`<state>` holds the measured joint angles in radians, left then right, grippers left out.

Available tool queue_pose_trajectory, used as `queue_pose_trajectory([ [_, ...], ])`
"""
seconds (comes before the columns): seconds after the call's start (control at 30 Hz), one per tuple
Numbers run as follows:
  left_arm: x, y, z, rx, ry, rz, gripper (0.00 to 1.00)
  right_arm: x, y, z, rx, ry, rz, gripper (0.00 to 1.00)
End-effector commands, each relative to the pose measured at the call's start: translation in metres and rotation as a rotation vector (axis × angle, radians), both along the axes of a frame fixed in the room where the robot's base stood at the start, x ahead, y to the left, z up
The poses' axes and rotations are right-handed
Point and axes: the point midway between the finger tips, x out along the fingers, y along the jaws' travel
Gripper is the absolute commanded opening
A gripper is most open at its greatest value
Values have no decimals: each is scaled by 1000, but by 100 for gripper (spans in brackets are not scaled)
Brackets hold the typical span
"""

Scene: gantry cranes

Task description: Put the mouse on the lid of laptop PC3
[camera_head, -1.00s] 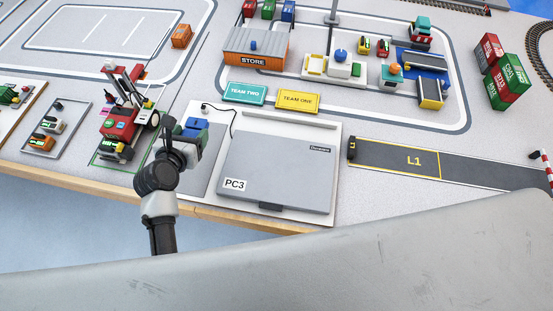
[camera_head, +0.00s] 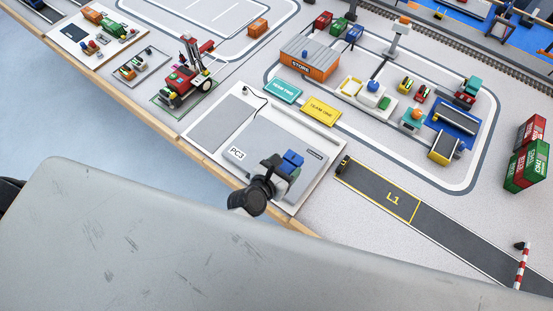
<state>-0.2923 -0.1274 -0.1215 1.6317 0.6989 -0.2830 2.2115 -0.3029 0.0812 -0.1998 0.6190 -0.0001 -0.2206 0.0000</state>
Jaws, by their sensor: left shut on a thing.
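Laptop PC3 (camera_head: 262,145) lies closed on its pale board, its grey lid marked PC3 at the near left corner. My left gripper (camera_head: 291,166) is over the right part of the lid, with blue parts showing at its end. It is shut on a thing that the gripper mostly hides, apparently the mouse. I cannot tell whether that thing touches the lid. The grey mouse pad (camera_head: 222,124) left of the laptop is bare, and no mouse shows elsewhere. My right gripper is out of view.
The TEAM TWO (camera_head: 284,90) and TEAM ONE (camera_head: 321,111) signs stand behind the laptop. The dark L1 lane (camera_head: 388,197) lies to its right. A red toy crane vehicle (camera_head: 186,79) stands to the left. The left part of the lid is clear.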

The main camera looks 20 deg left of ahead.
Motion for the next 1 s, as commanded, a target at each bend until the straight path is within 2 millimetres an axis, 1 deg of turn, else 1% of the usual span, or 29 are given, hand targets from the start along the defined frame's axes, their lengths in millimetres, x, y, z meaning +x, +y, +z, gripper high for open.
queue_pose_trajectory([
  [0.03, 9, 10, -18, 7, -6, -1, 39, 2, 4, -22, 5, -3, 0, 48],
  [0.2, 33, 37, -39, 5, -5, 0, 39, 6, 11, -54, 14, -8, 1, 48],
  [0.3, 45, 50, -50, 4, -5, -2, 39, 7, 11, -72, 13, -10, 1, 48],
  [0.4, 54, 60, -56, 3, -3, -2, 39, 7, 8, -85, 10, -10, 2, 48],
  [0.53, 61, 68, -58, 1, -2, -1, 39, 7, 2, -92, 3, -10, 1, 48],
  [0.7, 62, 70, -62, 0, -1, 0, 39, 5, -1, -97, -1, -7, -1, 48],
  [0.77, 62, 70, -67, 1, 0, 0, 39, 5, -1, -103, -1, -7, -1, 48],
  [1.0, 62, 71, -97, 1, -2, -1, 39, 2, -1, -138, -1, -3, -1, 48],
])
